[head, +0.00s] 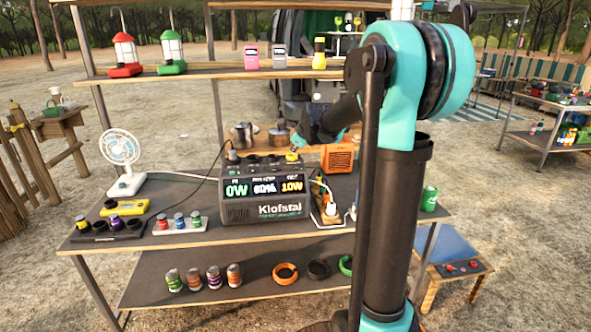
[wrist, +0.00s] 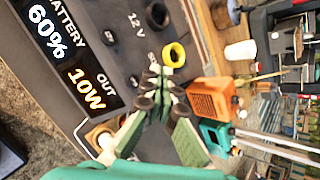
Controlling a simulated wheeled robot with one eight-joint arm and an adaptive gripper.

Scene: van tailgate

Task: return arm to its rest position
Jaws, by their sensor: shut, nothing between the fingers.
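My arm rises on the right side of the head view and reaches back over the table. My gripper (wrist: 158,76) is shut and empty in the wrist view, its fingertips close together beside a yellow ring-shaped piece (wrist: 174,55) on the power station (wrist: 60,55). In the head view the power station (head: 262,208) stands mid-table, its display reading 0W, 60% and 10W. The yellow piece (head: 291,157) is on its top right. My gripper is near it, partly hidden behind my arm. Whether the fingertips touch anything, I cannot tell.
An orange box (head: 337,158) stands behind the power station, close to my gripper. A power strip (head: 326,214) with plugs lies at its right. A white fan (head: 122,160) stands left. A shelf (head: 200,72) with two lanterns runs above. A green can (head: 429,199) stands at the right.

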